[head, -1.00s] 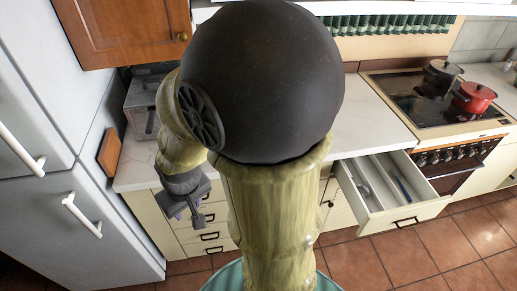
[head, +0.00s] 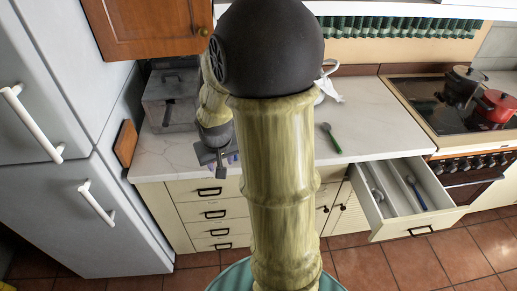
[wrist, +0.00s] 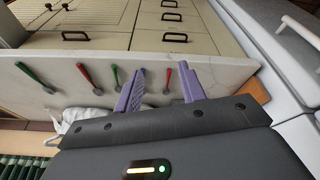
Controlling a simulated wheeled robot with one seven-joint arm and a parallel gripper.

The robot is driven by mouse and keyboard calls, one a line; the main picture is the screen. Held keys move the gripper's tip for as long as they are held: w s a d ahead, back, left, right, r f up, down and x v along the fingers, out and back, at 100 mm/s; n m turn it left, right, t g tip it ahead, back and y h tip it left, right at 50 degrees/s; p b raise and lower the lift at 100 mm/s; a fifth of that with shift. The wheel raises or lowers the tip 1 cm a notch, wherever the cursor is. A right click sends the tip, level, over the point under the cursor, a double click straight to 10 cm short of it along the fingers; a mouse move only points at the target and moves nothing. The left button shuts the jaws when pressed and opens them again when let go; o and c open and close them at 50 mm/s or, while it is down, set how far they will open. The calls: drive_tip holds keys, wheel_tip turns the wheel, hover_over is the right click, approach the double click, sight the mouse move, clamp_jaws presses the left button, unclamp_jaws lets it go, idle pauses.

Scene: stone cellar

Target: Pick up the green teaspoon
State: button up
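Two green-handled utensils lie on the pale counter in the wrist view: one at the far left (wrist: 36,78) and one (wrist: 115,76) just left of my gripper's fingers. I cannot tell which is the teaspoon. In the head view one green-handled utensil (head: 332,138) lies on the counter, right of my arm. My gripper (wrist: 162,88) is open, with its purple fingers apart over the counter and nothing held. A red-handled utensil (wrist: 167,84) shows between the fingers. In the head view my gripper (head: 222,166) is near the counter's front edge, partly hidden.
Another red-handled utensil (wrist: 83,74) lies between the green ones. An open drawer (head: 417,230) juts out on the right. A grey metal box (head: 169,98) and a wooden board (head: 125,143) stand at the left beside the fridge (head: 90,220). A white jug (head: 327,86) stands behind my arm.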

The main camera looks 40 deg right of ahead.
drive_tip(key=w+d+m, duration=0.2)
drive_tip(key=d, duration=0.7)
drive_tip(key=w+d+f+m+h, duration=0.1)
drive_tip(key=w+d+m, duration=0.1)
drive_tip(key=d, duration=0.7)
drive_tip(key=shift+w+f+t, duration=0.25)
drive_tip(key=shift+f+t, duration=0.05)
drive_tip(key=shift+t, duration=0.1)
drive_tip(key=shift+f, duration=0.15)
drive_tip(key=b+x, duration=0.1)
drive_tip(key=x, duration=1.1)
drive_tip(key=shift+d, duration=0.1)
